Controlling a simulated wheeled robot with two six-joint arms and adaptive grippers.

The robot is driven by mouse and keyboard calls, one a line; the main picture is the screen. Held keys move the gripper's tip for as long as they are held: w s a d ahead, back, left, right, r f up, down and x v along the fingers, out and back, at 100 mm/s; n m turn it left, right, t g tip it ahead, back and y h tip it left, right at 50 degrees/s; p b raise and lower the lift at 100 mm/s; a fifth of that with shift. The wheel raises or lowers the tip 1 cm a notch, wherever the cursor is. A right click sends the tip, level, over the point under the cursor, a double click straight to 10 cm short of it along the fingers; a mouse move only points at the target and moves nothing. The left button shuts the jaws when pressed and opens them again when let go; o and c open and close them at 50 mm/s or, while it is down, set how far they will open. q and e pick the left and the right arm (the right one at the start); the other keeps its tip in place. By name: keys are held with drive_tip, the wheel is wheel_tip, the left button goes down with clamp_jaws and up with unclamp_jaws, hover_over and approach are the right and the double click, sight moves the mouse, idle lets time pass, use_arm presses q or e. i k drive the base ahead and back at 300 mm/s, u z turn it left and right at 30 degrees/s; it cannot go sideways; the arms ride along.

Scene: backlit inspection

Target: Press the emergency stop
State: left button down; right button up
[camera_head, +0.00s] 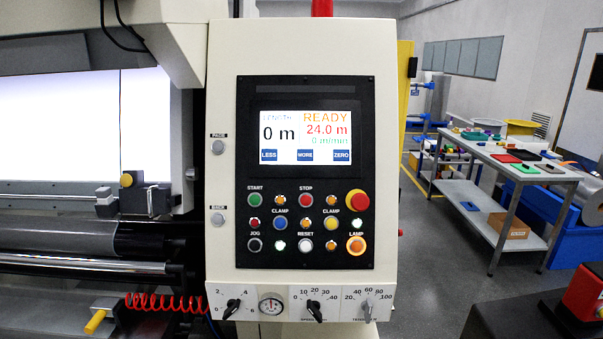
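The emergency stop (357,200) is a red mushroom button on a yellow base at the right of the black control panel (243,180). It sits to the right of the smaller red STOP button (306,200). Nothing covers it. The screen (306,138) above reads READY, 0 m and 24.0 m. The round orange LAMP button (356,245) below is lit. Neither of my grippers shows in the head view.
A machine with a bright backlit sheet (70,125) and rollers stands at the left. A cluttered workbench (480,150) stands at the right. Grey floor (430,260) is clear between.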

sight(360, 202)
drive_tip(key=z, duration=1.8)
drive_tip(key=k, duration=1.05)
drive_tip(key=u, duration=1.95)
drive_tip(key=i, duration=0.5)
